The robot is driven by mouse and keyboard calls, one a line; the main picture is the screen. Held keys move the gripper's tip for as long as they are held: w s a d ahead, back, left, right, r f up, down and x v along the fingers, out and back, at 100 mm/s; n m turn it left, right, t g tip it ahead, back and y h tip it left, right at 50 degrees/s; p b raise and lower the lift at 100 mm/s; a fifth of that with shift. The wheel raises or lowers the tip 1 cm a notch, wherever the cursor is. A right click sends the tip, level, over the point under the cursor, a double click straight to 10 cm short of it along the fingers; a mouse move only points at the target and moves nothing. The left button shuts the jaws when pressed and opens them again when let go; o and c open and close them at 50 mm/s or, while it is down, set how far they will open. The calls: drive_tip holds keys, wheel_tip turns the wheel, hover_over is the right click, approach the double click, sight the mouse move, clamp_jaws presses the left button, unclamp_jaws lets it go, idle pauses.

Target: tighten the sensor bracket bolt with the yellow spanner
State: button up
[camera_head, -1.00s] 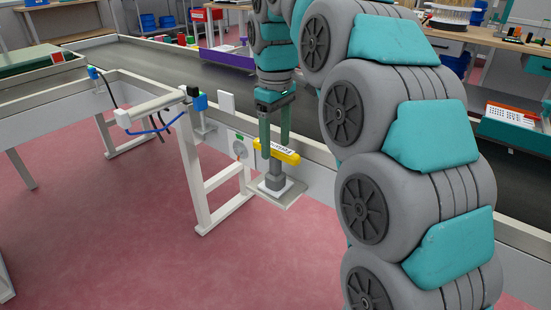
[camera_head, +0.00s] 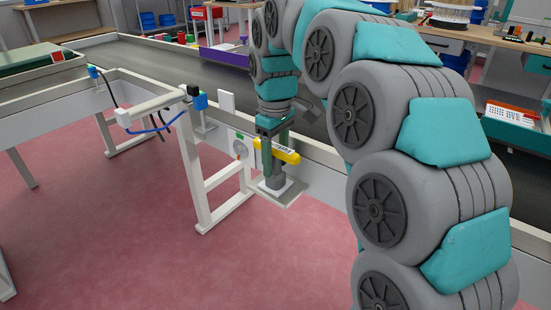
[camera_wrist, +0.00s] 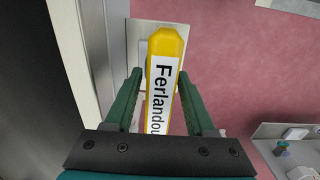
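A yellow bar with a white label (camera_head: 282,151), which I take to be the spanner, sits on top of a grey post (camera_head: 277,180) on a small plate (camera_head: 291,199) beside the belt frame. My gripper (camera_head: 275,160) points down at it, one finger on each side. In the wrist view, the yellow bar (camera_wrist: 165,52) runs between the fingers of my gripper (camera_wrist: 160,77), slightly skewed. A thin gap shows on its left side; its right edge meets the other fingertip. The near end of the bar is hidden by my gripper's body. I cannot make out the bolt.
A white frame leg (camera_head: 192,175) and a rail with a blue fitting (camera_head: 200,102) stand left of the plate. The dark conveyor belt (camera_head: 190,65) runs behind. A purple tray (camera_head: 225,56) lies beyond it. The pink floor (camera_head: 120,245) is clear in front.

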sight(275, 145)
clamp_jaws()
idle(0.8)
drive_tip(key=shift+w+r, duration=0.1)
drive_tip(key=shift+r, duration=1.7)
drive_tip(key=s+r+b, duration=0.1)
drive_tip(key=s, duration=1.5)
drive_tip(key=shift+d+r+b, duration=0.2)
drive_tip(key=shift+d+b, duration=0.1)
drive_tip(key=shift+b, duration=0.05)
drive_tip(key=shift+s, duration=0.1)
drive_tip(key=shift+c, duration=1.7)
unclamp_jaws()
clamp_jaws()
